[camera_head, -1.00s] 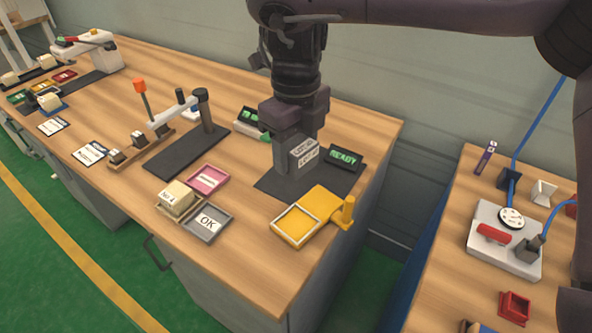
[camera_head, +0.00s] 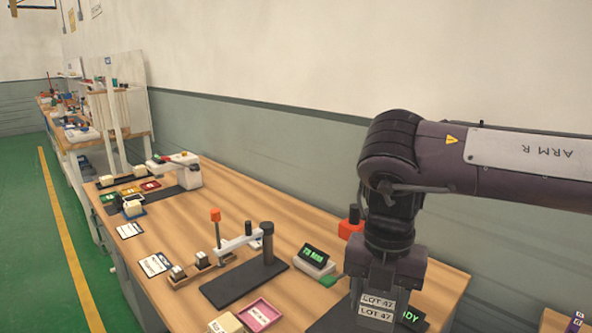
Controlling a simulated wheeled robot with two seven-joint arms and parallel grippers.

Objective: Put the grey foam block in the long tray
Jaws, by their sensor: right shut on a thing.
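My right gripper (camera_head: 382,286) comes down from the right and is shut on a grey block with white "LOT 47" labels (camera_head: 376,311), which I take as the grey foam block. A long narrow dark tray (camera_head: 122,181) with cream blocks lies at the far left of the bench, and looks like the long tray. My left gripper is not in view.
The bench's back strip is clear.

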